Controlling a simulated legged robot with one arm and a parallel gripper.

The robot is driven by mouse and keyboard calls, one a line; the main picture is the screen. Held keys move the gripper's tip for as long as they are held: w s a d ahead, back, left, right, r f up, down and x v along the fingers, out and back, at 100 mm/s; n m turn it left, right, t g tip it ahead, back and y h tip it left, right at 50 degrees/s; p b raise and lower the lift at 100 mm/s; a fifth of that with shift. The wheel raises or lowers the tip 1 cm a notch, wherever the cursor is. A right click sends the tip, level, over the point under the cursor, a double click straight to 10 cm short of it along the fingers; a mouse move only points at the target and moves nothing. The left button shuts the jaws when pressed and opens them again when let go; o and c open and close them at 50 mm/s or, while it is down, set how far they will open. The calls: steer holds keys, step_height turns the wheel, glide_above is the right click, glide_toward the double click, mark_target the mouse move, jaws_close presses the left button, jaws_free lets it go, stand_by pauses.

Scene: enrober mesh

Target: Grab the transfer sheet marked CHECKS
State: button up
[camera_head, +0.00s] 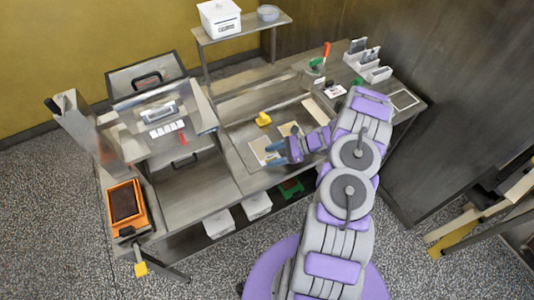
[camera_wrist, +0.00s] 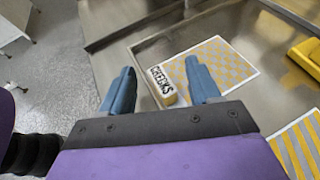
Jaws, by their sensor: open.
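The transfer sheet marked CHECKS (camera_wrist: 222,62) lies flat on the metal worktop, with a yellow and pale checked pattern. Its black CHECKS lettering is on a white strip at its left end, beside a small tan block (camera_wrist: 170,98). In the head view a pale sheet (camera_head: 258,149) lies beside my gripper (camera_head: 281,156); its print is too small to read. In the wrist view my gripper (camera_wrist: 162,84) is open and empty, its blue fingers apart. The lettered end shows between the fingertips; the height gap is unclear.
A yellow-striped sheet (camera_wrist: 303,143) lies to the right, partly cut off. A yellow object (camera_head: 263,119) stands behind the sheets. A machine with a raised panel (camera_head: 160,115) is at left. White bins (camera_head: 218,222) sit below the worktop.

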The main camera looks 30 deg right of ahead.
steer(key=shift+c, duration=0.3)
jaws_close()
stand_by(0.4)
